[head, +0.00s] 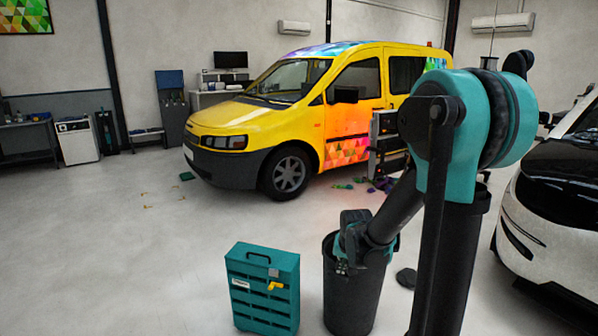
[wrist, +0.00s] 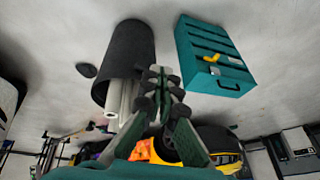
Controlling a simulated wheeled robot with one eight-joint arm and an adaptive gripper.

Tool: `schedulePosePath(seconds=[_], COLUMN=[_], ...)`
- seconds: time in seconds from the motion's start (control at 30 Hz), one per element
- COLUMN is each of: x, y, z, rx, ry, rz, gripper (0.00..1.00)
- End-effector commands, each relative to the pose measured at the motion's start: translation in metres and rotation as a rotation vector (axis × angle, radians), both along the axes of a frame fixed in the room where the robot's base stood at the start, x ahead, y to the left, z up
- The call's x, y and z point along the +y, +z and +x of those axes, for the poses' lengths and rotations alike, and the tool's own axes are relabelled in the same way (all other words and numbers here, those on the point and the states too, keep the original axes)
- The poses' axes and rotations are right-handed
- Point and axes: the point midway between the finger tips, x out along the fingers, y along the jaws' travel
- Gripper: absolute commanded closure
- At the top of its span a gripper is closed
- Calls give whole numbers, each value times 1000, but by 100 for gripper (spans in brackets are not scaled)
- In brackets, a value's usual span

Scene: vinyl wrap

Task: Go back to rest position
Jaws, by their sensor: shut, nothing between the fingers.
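My gripper (head: 343,264) hangs low at the end of my bent arm, in front of the opening of a black bin (head: 350,305) in the head view. In the wrist view my gripper (wrist: 160,80) has its fingers together with nothing between them. The bin (wrist: 130,50) lies just left of the fingers there, with pale rolls (wrist: 118,100) at its mouth. Whether the fingertips are over or beside the bin's rim is hard to tell.
A teal slotted case (head: 262,300) with a yellow tool stands left of the bin. A yellow van (head: 260,120) with colourful wrap stands behind, near a dark cart (head: 385,140). A white and black car (head: 550,210) is at right. The floor at left is mostly clear.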

Motion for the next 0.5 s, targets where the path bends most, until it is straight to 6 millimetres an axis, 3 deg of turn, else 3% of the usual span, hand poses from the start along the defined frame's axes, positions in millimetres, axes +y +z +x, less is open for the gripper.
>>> schedulePosePath(seconds=[0.03,0.23,0.5], x=[-7,-28,-46], y=[5,14,7], z=[-18,-83,-162], rx=[2,12,23], ry=[13,78,161], rz=[-9,-52,-101], gripper=[100,100,100])
